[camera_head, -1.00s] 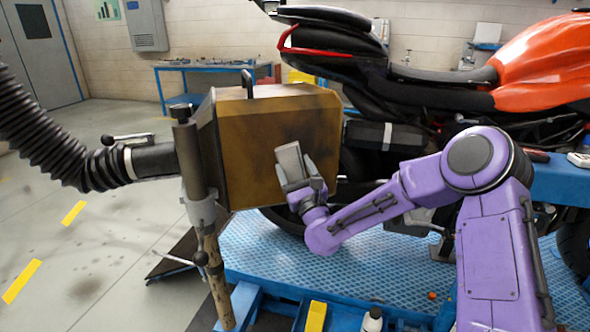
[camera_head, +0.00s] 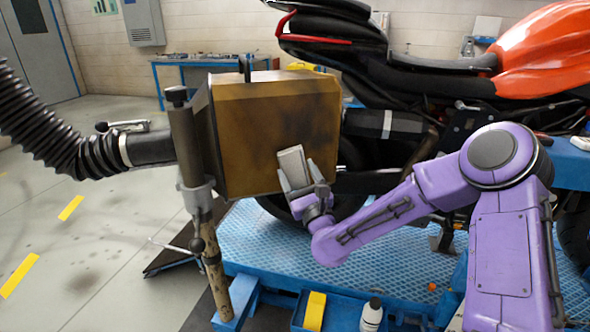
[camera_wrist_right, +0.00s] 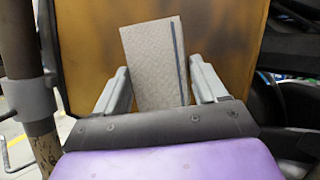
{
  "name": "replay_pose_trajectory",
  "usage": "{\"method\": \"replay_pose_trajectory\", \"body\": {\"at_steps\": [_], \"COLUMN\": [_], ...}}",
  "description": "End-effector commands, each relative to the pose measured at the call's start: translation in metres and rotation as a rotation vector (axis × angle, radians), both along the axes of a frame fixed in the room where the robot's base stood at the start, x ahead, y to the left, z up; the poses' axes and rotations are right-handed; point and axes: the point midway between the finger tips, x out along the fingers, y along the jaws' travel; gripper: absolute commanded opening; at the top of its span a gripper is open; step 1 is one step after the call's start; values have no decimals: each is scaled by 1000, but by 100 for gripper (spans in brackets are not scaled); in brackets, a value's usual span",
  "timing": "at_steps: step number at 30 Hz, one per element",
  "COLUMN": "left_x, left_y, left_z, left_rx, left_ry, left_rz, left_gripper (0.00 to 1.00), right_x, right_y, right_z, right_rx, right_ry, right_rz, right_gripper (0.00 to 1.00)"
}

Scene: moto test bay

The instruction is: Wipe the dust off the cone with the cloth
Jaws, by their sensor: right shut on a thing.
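The cone (camera_head: 255,115) is a boxy yellow-brown hood with dark dusty smudges on its face, fixed at its left to a post and a black hose. My right gripper (camera_head: 305,180) is shut on a grey folded cloth (camera_head: 292,163), held at the lower right of the cone's face. In the right wrist view the cloth (camera_wrist_right: 154,65) stands between the fingers, in front of the brown face of the cone (camera_wrist_right: 225,40). I cannot tell whether the cloth touches the face. My left gripper is not in view.
A black and orange motorcycle (camera_head: 540,60) stands on a blue lift (camera_head: 270,255) behind and right of the cone. The ribbed hose (camera_head: 45,125) enters from the left. A white bottle (camera_head: 371,315) stands at the bottom. The floor at left is mostly open.

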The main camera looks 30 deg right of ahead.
Motion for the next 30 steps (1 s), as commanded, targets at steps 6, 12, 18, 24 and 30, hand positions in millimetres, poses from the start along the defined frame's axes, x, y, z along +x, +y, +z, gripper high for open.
{"method": "replay_pose_trajectory", "body": {"at_steps": [6, 12, 18, 24, 30], "left_x": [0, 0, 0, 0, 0], "left_y": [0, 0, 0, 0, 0], "left_z": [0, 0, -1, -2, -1], "left_rx": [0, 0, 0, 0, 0], "left_ry": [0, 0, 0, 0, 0], "left_rz": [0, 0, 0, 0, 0], "left_gripper": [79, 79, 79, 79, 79], "right_x": [-17, -18, -29, -45, -46], "right_y": [5, 5, 9, 14, 14], "right_z": [0, 0, 0, 0, 0], "right_rx": [1, 1, 1, 2, 1], "right_ry": [0, 0, 0, -1, 0], "right_rz": [-1, -1, 0, 0, -1], "right_gripper": [47, 47, 47, 47, 47]}}
